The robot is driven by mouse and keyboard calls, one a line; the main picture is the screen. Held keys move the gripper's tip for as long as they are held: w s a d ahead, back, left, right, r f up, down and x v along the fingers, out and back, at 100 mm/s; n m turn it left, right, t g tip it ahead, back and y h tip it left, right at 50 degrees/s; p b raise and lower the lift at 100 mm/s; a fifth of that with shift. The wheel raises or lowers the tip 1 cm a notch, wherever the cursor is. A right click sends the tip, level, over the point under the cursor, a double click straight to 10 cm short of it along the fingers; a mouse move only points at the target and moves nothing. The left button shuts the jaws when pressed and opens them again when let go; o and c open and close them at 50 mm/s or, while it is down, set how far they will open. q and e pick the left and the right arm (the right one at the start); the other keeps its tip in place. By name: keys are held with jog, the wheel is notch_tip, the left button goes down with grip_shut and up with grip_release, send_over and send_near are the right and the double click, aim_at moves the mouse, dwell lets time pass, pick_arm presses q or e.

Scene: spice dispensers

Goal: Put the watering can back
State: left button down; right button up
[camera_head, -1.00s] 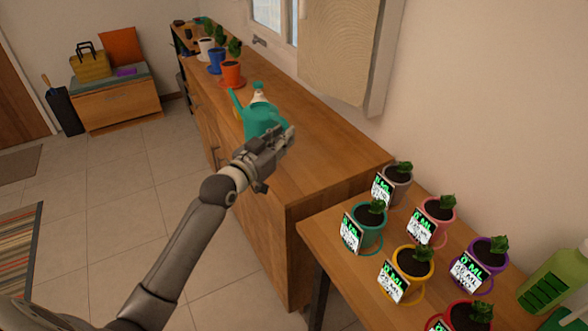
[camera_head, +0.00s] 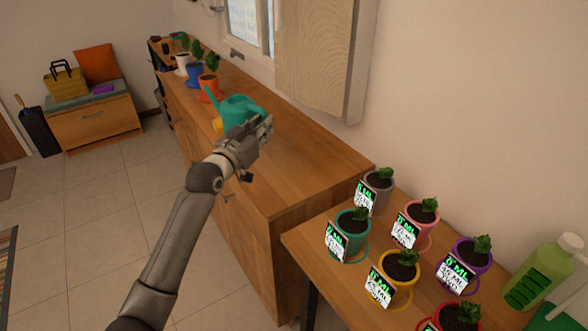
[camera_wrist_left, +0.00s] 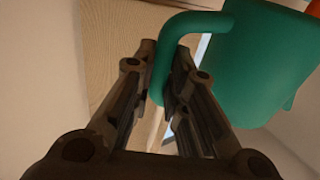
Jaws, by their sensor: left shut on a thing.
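The teal watering can (camera_head: 236,109) is over the long wooden cabinet in the head view, its spout pointing up and to the left. My left gripper (camera_head: 262,130) is shut on the can's handle. In the left wrist view the handle (camera_wrist_left: 178,58) passes between the two fingers (camera_wrist_left: 163,95), and the can's body (camera_wrist_left: 262,62) is at the upper right. I cannot tell whether the can touches the cabinet top. A small yellow thing (camera_head: 217,125) shows beside the can, mostly hidden. My right gripper does not show.
The cabinet top (camera_head: 305,150) is bare in front of the can. Potted plants in white, blue and orange pots (camera_head: 209,87) stand behind it. Several pots with labels (camera_head: 398,267) and a green bottle (camera_head: 544,275) crowd the lower table at right.

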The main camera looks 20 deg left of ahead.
pick_arm(q)
jog(key=d+f, duration=1)
jog(key=shift+d+p, duration=0.1)
jog(key=shift+p, duration=0.3)
jog(key=shift+f, duration=0.3)
jog(key=c, duration=1.9)
grip_release()
jog(key=shift+f, duration=0.2)
jog(key=o, duration=0.5)
jog(key=shift+s, duration=0.1)
jog(key=shift+c, duration=0.2)
